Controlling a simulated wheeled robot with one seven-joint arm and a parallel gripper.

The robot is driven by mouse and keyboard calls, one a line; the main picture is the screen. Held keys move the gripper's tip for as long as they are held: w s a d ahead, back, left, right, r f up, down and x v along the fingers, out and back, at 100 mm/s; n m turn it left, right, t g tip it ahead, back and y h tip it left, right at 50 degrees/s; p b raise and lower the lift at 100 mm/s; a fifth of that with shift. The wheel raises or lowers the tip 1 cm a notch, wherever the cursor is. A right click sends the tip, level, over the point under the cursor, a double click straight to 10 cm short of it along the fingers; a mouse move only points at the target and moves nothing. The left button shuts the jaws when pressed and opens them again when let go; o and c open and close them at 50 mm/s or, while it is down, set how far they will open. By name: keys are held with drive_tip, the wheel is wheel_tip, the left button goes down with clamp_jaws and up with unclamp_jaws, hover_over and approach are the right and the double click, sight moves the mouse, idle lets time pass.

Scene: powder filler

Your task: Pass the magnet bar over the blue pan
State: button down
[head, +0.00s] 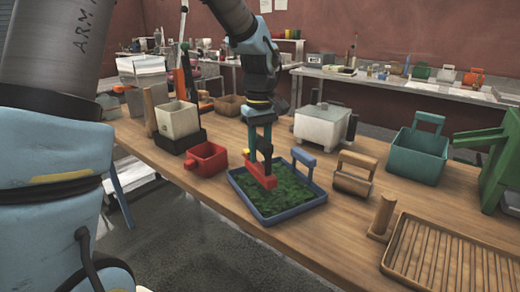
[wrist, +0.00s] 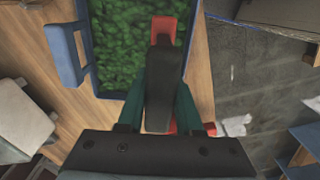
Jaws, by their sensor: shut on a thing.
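The magnet bar (head: 258,171) is red with a dark handle. My gripper (head: 262,143) is shut on the handle, and the bar hangs over the blue pan (head: 272,220). The pan is filled with green granular material and has a blue handle at its back right. In the wrist view my gripper (wrist: 160,100) clasps the black handle, and the red end of the magnet bar (wrist: 162,27) shows over the green fill of the blue pan (wrist: 91,80). The bar's middle is hidden there by the handle. I cannot tell whether the bar touches the fill.
A red scoop-like box (head: 207,159) stands left of the pan, and a wooden handled block (head: 353,174) stands to its right. A white lidded box (head: 320,126) stands behind. A teal bin (head: 414,156), a wooden post (head: 382,216) and a ribbed wooden tray (head: 440,262) are farther right.

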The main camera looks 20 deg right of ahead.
sight(260, 138)
wheel_tip(260, 138, down, 3)
drive_tip(key=shift+f+b, duration=0.15)
drive_tip(key=shift+b, duration=0.95)
drive_tip(key=shift+w+d+p, duration=0.5)
drive_tip(key=shift+d+p, duration=0.15)
drive_tip(key=shift+d, duration=3.6)
drive_tip(key=shift+s+a+r+b, duration=0.15)
drive_tip(key=shift+a+b, duration=0.15)
drive_tip(key=shift+a, duration=1.1)
drive_tip(key=shift+s+a+b, duration=0.2)
drive_tip(key=shift+a+b, duration=0.05)
drive_tip(key=shift+a, duration=1.15)
drive_tip(key=shift+s+a+r+b, duration=0.15)
drive_tip(key=shift+a+b, duration=0.15)
drive_tip(key=shift+a, duration=1.1)
drive_tip(key=shift+w+d+p, duration=0.5)
drive_tip(key=shift+d+p, duration=0.4)
drive_tip(key=shift+d, duration=3.25)
drive_tip(key=shift+s+a+b, duration=0.25)
drive_tip(key=shift+a, duration=1.8)
drive_tip(key=shift+s+a+b, duration=0.2)
drive_tip(key=shift+a, duration=1.8)
drive_tip(key=shift+a+r, duration=0.15)
drive_tip(key=shift+r, duration=0.1)
drive_tip(key=shift+r+p, duration=2.45)
drive_tip(key=shift+r, duration=0.25)
